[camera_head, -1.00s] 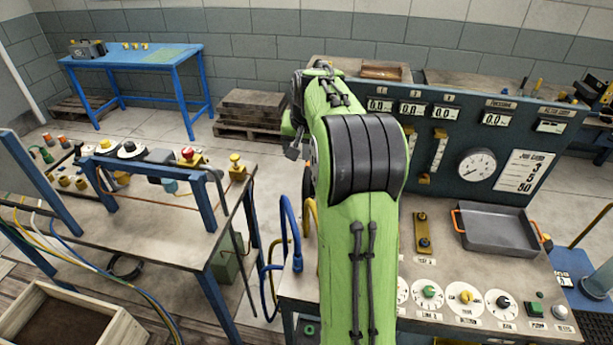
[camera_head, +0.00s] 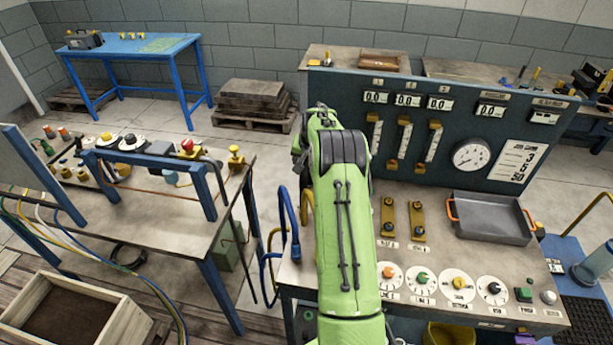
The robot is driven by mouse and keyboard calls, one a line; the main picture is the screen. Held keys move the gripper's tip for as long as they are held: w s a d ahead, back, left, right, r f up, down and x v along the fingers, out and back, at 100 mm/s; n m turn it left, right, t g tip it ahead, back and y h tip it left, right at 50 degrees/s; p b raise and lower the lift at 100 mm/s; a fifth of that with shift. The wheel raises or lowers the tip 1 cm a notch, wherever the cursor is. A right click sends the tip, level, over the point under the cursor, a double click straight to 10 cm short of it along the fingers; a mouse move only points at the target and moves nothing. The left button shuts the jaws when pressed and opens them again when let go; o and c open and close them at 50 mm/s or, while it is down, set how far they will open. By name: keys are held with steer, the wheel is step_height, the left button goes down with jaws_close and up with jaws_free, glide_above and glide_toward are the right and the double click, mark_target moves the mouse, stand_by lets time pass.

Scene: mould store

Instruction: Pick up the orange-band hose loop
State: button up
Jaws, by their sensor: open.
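I cannot make out an orange band on any hose here. Blue hose loops (camera_head: 284,215) stand at the left end of the control bench, with a yellow hose (camera_head: 307,213) beside them, partly hidden by my arm. A black hose coil (camera_head: 128,257) lies low under the left bench. My green arm rises from the bottom middle and bends away over the control bench. My gripper's fingers are hidden behind the arm, so no contact with any hose can be seen.
The control bench (camera_head: 455,262) has dials, a grey tray (camera_head: 492,218) with orange handles and an upright gauge panel (camera_head: 440,155). The left bench (camera_head: 150,225) has a blue rail (camera_head: 150,160). A wooden crate (camera_head: 110,305) stands lower left.

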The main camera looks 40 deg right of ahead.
steer(key=shift+w+d+f, duration=0.15)
steer(key=shift+w+f, duration=0.05)
steer(key=shift+f, duration=0.2)
steer(key=shift+s+r, duration=0.1)
steer(key=shift+c, duration=1.1)
jaws_close()
step_height(320, 180, up, 10)
steer(key=shift+r, duration=0.1)
